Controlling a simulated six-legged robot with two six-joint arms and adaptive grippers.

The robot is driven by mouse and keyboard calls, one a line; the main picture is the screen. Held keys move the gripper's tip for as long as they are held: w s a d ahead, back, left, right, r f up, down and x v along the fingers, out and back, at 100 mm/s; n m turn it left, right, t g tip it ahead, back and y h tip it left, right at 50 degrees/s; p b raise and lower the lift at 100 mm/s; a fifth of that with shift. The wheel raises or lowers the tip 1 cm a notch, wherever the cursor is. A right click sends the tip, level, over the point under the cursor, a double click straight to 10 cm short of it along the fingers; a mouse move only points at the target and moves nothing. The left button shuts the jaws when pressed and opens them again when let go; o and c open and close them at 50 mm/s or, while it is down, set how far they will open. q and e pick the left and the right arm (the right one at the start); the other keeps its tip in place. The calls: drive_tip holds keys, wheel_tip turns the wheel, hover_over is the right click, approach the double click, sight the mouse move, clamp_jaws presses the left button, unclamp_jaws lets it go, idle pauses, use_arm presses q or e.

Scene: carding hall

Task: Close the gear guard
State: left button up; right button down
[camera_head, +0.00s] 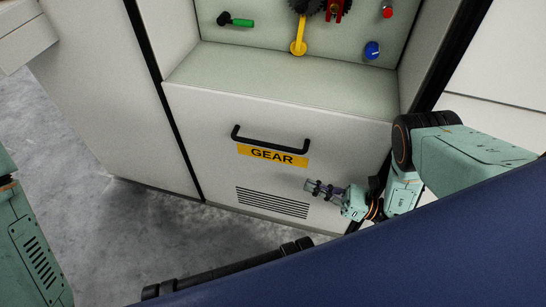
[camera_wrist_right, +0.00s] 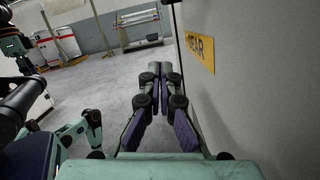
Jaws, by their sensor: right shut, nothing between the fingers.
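The gear guard (camera_head: 220,155) is a pale panel below the recessed shelf. It has a black bar handle (camera_head: 270,142), a yellow GEAR label (camera_head: 272,155) and vent slots low down. In the head view it looks upright, roughly in line with the cabinet front; whether it is fully flush I cannot tell. My right gripper (camera_head: 312,187) is shut and empty, in front of the panel's lower right, below and right of the handle. In the right wrist view its fingers (camera_wrist_right: 160,70) are together, with the panel and label (camera_wrist_right: 200,48) to their right. My left gripper is not in view.
Grey concrete floor (camera_head: 90,120) lies open to the left. A rack (camera_wrist_right: 140,28) stands far off.

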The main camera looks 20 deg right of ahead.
wheel_tip(320, 180, up, 7)
hover_over(283, 156)
drive_tip(key=s+a, duration=0.2)
drive_tip(key=s, duration=0.2)
drive_tip(key=shift+t, duration=0.4)
drive_tip(key=shift+d, duration=0.1)
